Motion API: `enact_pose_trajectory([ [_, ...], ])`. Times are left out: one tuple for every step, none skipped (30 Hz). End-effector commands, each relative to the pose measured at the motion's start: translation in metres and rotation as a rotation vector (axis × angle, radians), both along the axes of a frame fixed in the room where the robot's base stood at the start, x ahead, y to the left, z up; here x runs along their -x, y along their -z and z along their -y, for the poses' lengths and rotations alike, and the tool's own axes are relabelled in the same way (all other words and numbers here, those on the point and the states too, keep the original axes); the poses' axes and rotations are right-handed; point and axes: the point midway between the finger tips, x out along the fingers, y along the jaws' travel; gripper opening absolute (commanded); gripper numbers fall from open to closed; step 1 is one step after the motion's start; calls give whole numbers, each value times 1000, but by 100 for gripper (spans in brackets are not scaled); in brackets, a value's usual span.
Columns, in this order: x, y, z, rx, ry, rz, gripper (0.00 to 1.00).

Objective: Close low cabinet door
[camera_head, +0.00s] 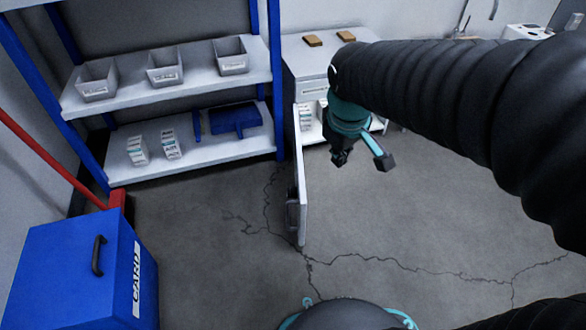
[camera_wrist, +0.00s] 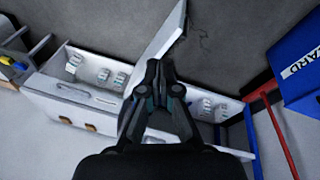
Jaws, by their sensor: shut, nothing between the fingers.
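The low white cabinet (camera_head: 303,68) stands against the back wall, with small labelled boxes visible inside. Its door (camera_head: 301,175) is swung wide open toward me and shows nearly edge-on, with a dark handle on its left face. My gripper (camera_head: 340,157) is in the air just right of the door, on the cabinet-opening side. In the wrist view the cabinet (camera_wrist: 75,106) lies at the left and the door (camera_wrist: 166,32) slants up behind my gripper (camera_wrist: 157,68). The fingers are shut and empty. I cannot tell whether they touch the door.
A blue-framed shelf (camera_head: 185,87) with grey bins and small boxes stands left of the cabinet. A blue box (camera_head: 65,270) with a handle is at the front left, near a red post (camera_head: 50,160). Brown blocks (camera_head: 313,40) lie on the cabinet top. The cracked floor is clear.

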Motion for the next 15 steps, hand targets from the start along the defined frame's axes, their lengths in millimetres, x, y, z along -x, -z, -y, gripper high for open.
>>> enact_pose_trajectory([
  [-14, 4, -10, 24, -60, -30, 0],
  [-21, 7, -15, 38, -95, -44, 0],
  [-30, 12, -22, 56, -143, -63, 0],
  [-37, 16, -27, 70, -178, -77, 0],
  [-44, 20, -33, 83, -215, -91, 0],
  [-53, 26, -40, 100, -262, -109, 0],
  [-59, 31, -46, 114, -297, -124, 0],
  [-65, 36, -52, 127, -335, -138, 0],
  [-73, 44, -60, 143, -383, -157, 0],
  [-78, 50, -67, 156, -419, -171, 0],
  [-84, 56, -73, 169, -455, -185, 0],
  [-90, 66, -81, 185, -504, -205, 0],
  [-95, 72, -88, 197, -541, -219, 0],
  [-99, 80, -94, 209, -577, -233, 0],
  [-105, 90, -103, 225, -624, -252, 0],
])
